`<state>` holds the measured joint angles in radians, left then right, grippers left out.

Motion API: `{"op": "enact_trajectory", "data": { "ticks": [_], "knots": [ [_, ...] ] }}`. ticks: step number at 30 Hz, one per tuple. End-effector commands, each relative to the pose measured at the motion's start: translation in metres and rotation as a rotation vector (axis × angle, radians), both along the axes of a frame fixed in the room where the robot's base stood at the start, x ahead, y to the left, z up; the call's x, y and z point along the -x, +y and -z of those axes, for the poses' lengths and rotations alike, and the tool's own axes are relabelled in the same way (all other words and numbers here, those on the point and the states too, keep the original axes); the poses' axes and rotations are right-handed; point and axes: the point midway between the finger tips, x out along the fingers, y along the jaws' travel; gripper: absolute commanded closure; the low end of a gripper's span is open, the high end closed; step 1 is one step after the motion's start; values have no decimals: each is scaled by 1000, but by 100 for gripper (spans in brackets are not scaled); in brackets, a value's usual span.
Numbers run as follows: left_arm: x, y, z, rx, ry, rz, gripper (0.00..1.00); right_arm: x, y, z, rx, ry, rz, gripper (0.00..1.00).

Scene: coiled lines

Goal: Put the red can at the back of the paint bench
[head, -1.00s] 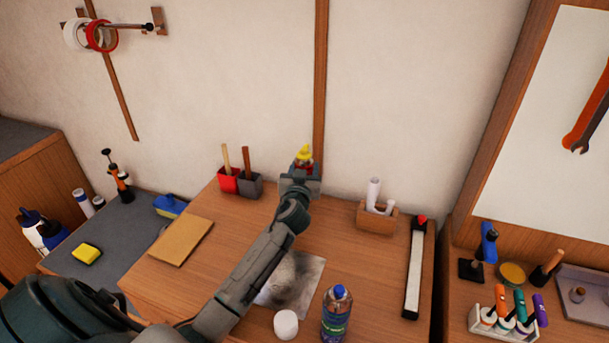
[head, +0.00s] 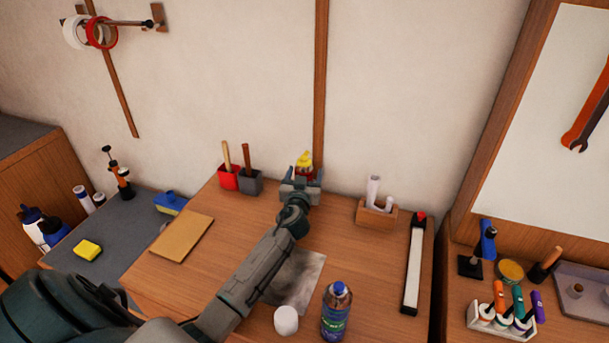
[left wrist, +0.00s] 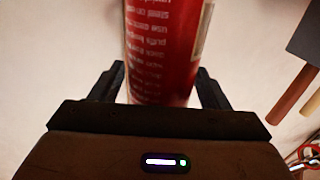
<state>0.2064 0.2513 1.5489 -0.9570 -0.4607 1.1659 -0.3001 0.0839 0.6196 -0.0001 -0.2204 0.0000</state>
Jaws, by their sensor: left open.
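The red can (head: 306,172) with a yellow top (head: 303,159) stands upright at the back of the wooden paint bench (head: 330,220), close to the wall and the vertical wood strip. My left gripper (head: 301,183) reaches over the bench to it and partly hides its lower part. In the left wrist view the red can (left wrist: 165,50) is between the two dark fingers of the left gripper (left wrist: 162,88). The jaws are open around it. The can's base is hidden. My right gripper is not in view.
Red and grey holders (head: 240,180) with wooden handles stand left of the can. A wooden box with white rolls (head: 376,220) is to the right. A spray can (head: 336,312), a white cup (head: 286,320) and a stained sheet (head: 300,280) are in front. Bench between them is bare.

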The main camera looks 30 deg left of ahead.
Motion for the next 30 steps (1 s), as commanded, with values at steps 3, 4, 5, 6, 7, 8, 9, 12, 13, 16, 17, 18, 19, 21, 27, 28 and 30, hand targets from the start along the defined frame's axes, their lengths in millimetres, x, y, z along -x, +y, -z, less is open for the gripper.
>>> {"op": "enact_trajectory", "data": {
  "ticks": [3, 4, 5, 6, 7, 8, 9, 12, 13, 16, 17, 18, 19, 21, 27, 28, 30],
  "knots": [
    [0, 0, -2, 0, 0, 0, 30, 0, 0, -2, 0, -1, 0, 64],
    [1, 0, -2, 0, 0, 0, 30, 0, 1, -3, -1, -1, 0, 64],
    [3, -1, 0, 0, 0, 0, 30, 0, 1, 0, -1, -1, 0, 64],
    [7, -3, 0, 0, -1, 0, 30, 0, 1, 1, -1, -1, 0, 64],
    [11, -5, 1, 0, 0, 0, 30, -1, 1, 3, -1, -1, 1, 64],
    [15, -7, 2, 0, 0, 0, 30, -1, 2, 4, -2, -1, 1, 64],
    [21, -10, 2, 1, 0, 1, 30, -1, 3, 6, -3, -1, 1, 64],
    [40, -19, 4, 1, 0, 1, 30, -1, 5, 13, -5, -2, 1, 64],
    [46, -22, 4, 1, 0, 1, 30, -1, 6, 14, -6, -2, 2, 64],
    [66, -31, 4, 1, 0, 1, 30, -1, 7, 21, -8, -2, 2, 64],
    [71, -33, 4, 1, 0, 1, 30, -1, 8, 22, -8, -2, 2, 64],
    [78, -36, 3, 1, 0, 1, 30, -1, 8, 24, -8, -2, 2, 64],
    [83, -38, 3, 0, 0, 1, 30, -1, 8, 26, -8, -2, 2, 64],
    [93, -43, 3, 2, -1, 1, 30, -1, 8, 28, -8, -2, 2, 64],
    [108, -50, 1, 1, 0, 0, 30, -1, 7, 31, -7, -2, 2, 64],
    [109, -50, 1, 1, 0, 0, 30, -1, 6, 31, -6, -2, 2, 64],
    [109, -51, 0, 0, 0, 0, 30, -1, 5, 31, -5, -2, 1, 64]
  ]
}}
